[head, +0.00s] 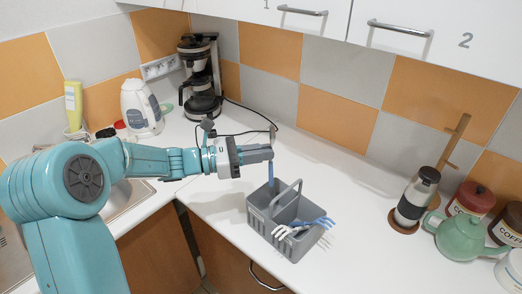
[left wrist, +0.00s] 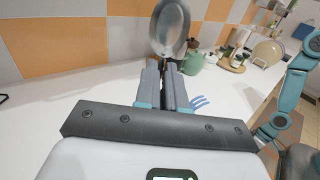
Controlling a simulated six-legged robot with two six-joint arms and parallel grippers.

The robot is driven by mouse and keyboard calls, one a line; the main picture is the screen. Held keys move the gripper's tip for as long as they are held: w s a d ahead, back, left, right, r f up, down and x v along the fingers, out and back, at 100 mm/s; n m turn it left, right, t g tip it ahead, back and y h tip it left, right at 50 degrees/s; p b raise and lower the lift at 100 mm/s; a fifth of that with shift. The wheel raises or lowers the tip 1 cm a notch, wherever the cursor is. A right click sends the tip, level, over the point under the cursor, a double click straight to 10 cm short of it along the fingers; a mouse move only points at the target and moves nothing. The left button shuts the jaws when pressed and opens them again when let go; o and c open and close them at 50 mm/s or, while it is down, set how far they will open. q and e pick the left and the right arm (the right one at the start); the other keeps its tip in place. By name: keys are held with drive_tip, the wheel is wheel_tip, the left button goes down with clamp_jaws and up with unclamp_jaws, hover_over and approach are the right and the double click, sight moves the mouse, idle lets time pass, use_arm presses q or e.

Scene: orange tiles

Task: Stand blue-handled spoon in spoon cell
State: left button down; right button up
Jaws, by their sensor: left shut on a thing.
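My left gripper (head: 268,154) is shut on the blue-handled spoon (head: 271,174). The spoon is upright, with its blue handle down and its metal bowl up; the bowl (left wrist: 170,28) shows large in the left wrist view. The grey cutlery caddy (head: 264,223) stands on the counter with an arched carry handle. The spoon's handle is over the caddy's back left part, and its lower end meets the rim in the picture; I cannot tell whether it is inside a cell. White and blue forks (head: 318,222) lean out of the caddy's front right side. My right gripper is not in view.
A coffee maker (head: 200,80) and a white kettle (head: 140,108) stand at the back left. A flask (head: 414,197), a green teapot (head: 462,237) and a red-lidded jar (head: 471,199) stand at the right. The counter between caddy and flask is clear.

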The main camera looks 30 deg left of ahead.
use_arm(q)
drive_tip(key=shift+f+b, duration=4.4)
drive_tip(key=shift+f, duration=1.65)
drive_tip(key=c, duration=1.1)
unclamp_jaws()
drive_tip(key=shift+c, duration=0.2)
drive_tip(key=shift+s+a, duration=0.1)
drive_tip(key=b+v, duration=0.1)
drive_tip(key=v, duration=1.5)
drive_tip(key=shift+b, duration=0.4)
